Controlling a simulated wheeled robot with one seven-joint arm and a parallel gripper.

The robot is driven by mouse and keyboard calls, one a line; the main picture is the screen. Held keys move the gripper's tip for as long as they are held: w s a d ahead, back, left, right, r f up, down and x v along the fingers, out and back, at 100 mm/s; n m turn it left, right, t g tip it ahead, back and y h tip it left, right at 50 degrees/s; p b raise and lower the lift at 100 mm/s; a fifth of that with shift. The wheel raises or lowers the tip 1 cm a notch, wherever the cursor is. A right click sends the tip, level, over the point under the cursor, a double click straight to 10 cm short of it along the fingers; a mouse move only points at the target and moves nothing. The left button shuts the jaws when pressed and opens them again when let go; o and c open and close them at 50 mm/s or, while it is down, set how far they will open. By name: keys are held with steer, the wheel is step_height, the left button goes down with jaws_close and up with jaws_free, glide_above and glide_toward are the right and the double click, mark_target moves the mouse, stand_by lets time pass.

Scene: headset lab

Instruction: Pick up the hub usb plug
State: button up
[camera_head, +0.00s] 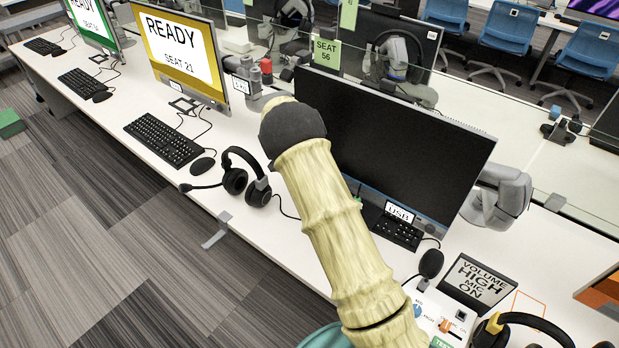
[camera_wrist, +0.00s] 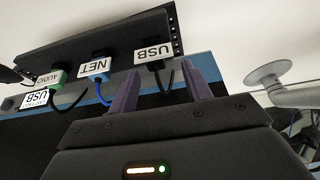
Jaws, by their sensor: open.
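In the wrist view a black plug (camera_wrist: 156,65) with a white USB label (camera_wrist: 153,53) sits at the edge of a dark panel (camera_wrist: 110,40). Its black cable hangs down between the fingers. A second white USB label (camera_wrist: 36,98) is at the far left; small print on it is unreadable, so I cannot tell which is the hub plug. My gripper (camera_wrist: 160,68) is open, with one purple finger on each side of the first plug's cable. Whether they touch it is unclear. The head view shows my arm, but not the gripper.
A blue NET plug (camera_wrist: 99,76) and a green AUDIO plug (camera_wrist: 57,78) sit left of the fingers. A grey round-ended stand part (camera_wrist: 268,75) is at right. In the head view, a monitor (camera_head: 390,150), headset (camera_head: 247,180) and switch box (camera_head: 440,318) crowd the desk around my arm.

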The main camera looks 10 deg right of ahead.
steer(key=x, duration=0.1)
steer(key=p+x, duration=0.1)
steer(key=x, duration=0.1)
steer(key=shift+d+f, duration=0.2)
steer(key=shift+d, duration=0.25)
steer(key=shift+w+d+f, duration=0.1)
steer(key=shift+w+f, duration=0.1)
steer(key=shift+f, duration=0.35)
steer(key=c, duration=1)
